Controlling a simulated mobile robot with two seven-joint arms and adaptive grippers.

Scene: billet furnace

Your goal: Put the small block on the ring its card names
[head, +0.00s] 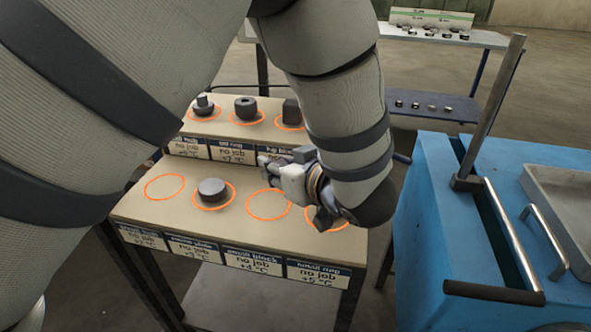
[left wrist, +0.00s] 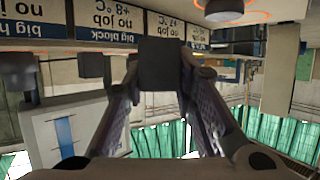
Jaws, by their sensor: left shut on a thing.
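My left gripper (head: 272,168) is shut above the lower tier of the stand (head: 230,231), near its rear edge. In the left wrist view a small dark block (left wrist: 163,65) sits between the fingertips. In the head view I cannot pick the block out clearly from the gripper. The card reading "small block, no job" (head: 252,260) hangs below an empty orange ring (head: 268,217). The ring at the right (head: 338,228), above the "small ring" card (head: 318,273), is partly hidden by my gripper and arm. My right gripper is not in view.
A dark round piece (head: 212,189) sits on the second lower ring; the far-left ring (head: 165,176) is empty. The upper tier holds several dark pieces, including a block (head: 291,112). A blue cart (head: 440,215) stands at the right, and a shelf (head: 435,105) with small parts behind.

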